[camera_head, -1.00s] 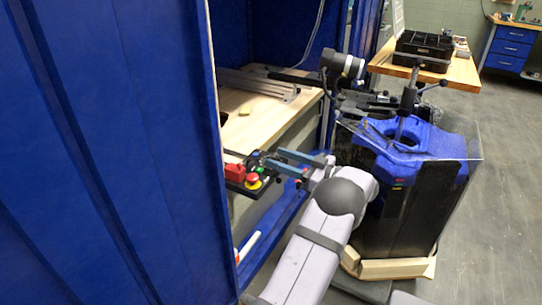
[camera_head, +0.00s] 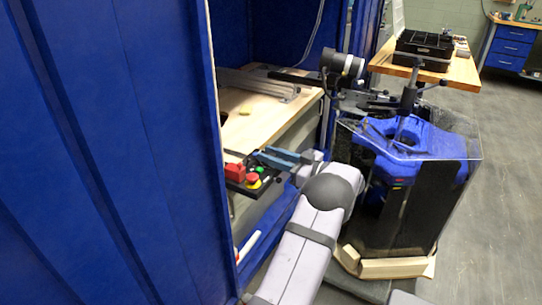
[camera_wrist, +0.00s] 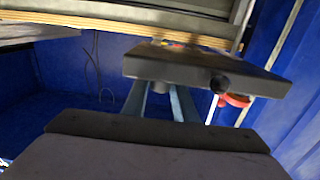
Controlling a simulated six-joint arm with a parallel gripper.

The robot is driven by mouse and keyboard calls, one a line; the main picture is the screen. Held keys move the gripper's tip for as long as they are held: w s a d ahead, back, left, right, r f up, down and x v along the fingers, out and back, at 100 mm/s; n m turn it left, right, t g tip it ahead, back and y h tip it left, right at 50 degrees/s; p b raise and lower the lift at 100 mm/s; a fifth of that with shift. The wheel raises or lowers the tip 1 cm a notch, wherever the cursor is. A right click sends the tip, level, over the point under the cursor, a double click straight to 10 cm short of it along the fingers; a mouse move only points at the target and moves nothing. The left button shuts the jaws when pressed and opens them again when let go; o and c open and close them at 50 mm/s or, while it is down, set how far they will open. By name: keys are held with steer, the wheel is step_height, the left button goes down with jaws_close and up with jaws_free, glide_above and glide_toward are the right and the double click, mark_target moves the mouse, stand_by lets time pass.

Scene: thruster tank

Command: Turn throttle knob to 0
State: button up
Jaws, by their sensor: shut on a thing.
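The control box (camera_head: 236,187) is a dark panel on the bench's front edge. It carries a red switch block (camera_head: 234,172), a red stop button on yellow (camera_head: 252,181) and a small green button. My gripper (camera_head: 268,157) reaches it from the right with its blue-grey fingers close together, at the box's far side. In the wrist view the box's dark side (camera_wrist: 200,70) covers the fingertips. A small grey round part, which I take as the throttle knob (camera_wrist: 158,88), shows between the fingers, and they are shut on it. Its pointer and scale are not visible.
A tall blue wall (camera_head: 110,150) fills the left. The wooden bench (camera_head: 255,125) lies behind the box, with metal rails on it. A blue and black machine with a clear shield (camera_head: 410,150) stands right of my arm. Grey floor is free farther right.

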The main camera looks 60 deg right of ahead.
steer(key=shift+d+f+b, duration=0.1)
steer(key=shift+f+b, duration=0.05)
steer(key=shift+b, duration=0.45)
steer(key=shift+n+y+b, duration=0.4)
steer(key=shift+y+b, duration=0.1)
steer(key=shift+y, duration=0.2)
steer(key=shift+r+n+y+b, duration=0.2)
steer(key=shift+n+y+b, duration=0.6)
steer(key=shift+y+b, duration=0.4)
steer(key=shift+n+g+y+b, duration=0.3)
steer(key=shift+y, duration=0.2)
steer(key=o, duration=1)
steer(key=shift+o, duration=0.2)
